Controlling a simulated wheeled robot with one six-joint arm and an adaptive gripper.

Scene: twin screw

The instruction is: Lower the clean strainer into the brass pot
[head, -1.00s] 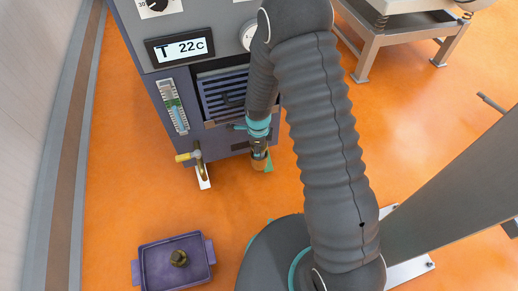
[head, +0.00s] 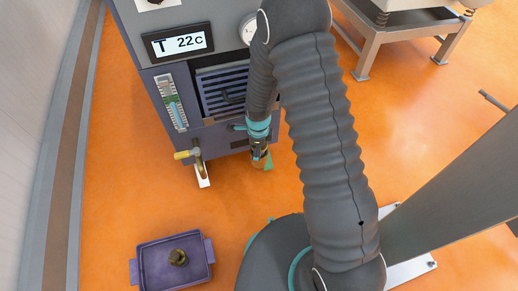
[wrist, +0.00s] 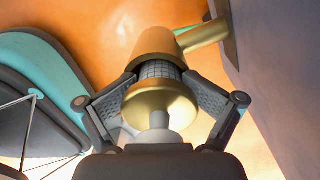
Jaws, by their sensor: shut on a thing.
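The clean strainer shows in the wrist view as a grey mesh cylinder (wrist: 160,70) with a round brass cap (wrist: 160,105) nearer the camera. My gripper (wrist: 160,88) is shut on it, with one finger on each side. The brass pot (wrist: 155,45) is just beyond the mesh, in line with it, and a brass side pipe runs from it to the right. The mesh meets the pot's mouth; I cannot tell how deep it sits inside. In the head view my gripper (head: 258,144) points down beside the machine's front, and the brass pot (head: 258,162) is small and partly hidden below it.
The grey machine (head: 220,134) with a temperature display stands close behind my gripper. A yellow-handled valve (head: 197,155) sticks out left of it. A purple tray (head: 141,272) on the orange floor holds a dark brassy piece (head: 178,257). A metal stand (head: 395,45) is at upper right.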

